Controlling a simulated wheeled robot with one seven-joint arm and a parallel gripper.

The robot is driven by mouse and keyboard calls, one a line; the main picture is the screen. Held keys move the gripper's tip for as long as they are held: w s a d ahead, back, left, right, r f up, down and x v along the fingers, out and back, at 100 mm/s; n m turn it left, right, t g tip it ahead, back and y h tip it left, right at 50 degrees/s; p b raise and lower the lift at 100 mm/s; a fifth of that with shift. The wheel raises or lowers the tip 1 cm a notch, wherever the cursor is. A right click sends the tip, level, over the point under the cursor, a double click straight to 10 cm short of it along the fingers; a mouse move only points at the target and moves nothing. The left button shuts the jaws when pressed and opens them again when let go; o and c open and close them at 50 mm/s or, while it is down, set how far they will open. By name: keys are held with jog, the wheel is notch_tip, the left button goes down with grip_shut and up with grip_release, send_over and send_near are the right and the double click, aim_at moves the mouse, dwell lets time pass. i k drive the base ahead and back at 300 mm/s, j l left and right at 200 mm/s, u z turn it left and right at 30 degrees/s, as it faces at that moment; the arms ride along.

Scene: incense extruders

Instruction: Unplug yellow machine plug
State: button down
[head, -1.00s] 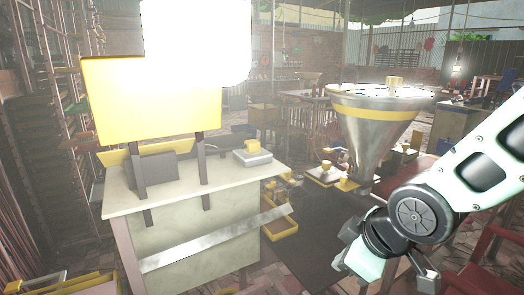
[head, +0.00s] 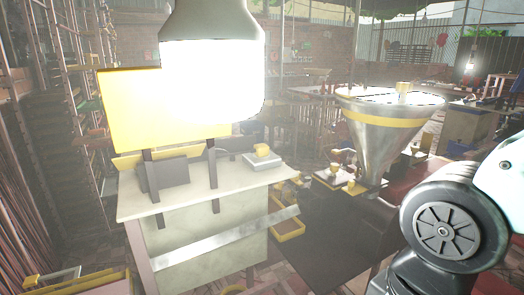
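A machine with a yellow panel (head: 130,110) on dark posts stands on a pale worktable (head: 140,205) at the left. On the table's right end is a small grey box (head: 263,163) with a yellow piece (head: 262,150) on top. A steel funnel machine (head: 385,145) with a yellow band stands right of centre. I cannot make out a plug or cord for certain. My arm shows at the lower right, but my gripper is outside the picture.
A bright lamp (head: 212,75) hangs in front of the yellow panel. A yellow-edged tray (head: 288,231) lies on the floor beside the table. Shelving lines the left.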

aim_at(261, 150)
jog(key=i+u, duration=0.2)
jog(key=u, duration=0.25)
jog(key=i+l+u, duration=0.15)
jog(key=u, duration=0.3)
